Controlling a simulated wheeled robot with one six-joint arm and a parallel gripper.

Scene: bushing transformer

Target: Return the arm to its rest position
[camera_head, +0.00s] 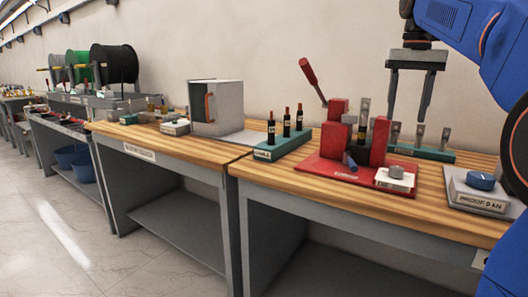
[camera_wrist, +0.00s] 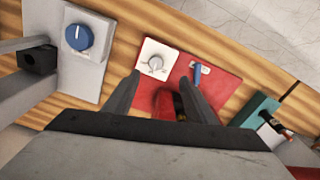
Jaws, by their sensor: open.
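My gripper (camera_head: 408,120) hangs at the upper right of the head view, with its two fingers apart and pointing down. It hangs near the red fixture (camera_head: 372,143) on the wooden bench, and I see nothing between its fingers there. My blue arm comes in from the right edge. In the wrist view my gripper (camera_wrist: 161,95) shows its two dark fingers spread apart. The red base plate (camera_wrist: 220,90) lies beyond and partly between them, and a red and dark part shows low between the fingers, partly hidden.
A red lever (camera_head: 309,72) rises beside the fixture. A teal rack (camera_head: 282,145) holds several dark bushings to the left. A grey box with a blue knob (camera_head: 480,181) sits at the right. A grey cabinet (camera_head: 216,107) stands on the left bench.

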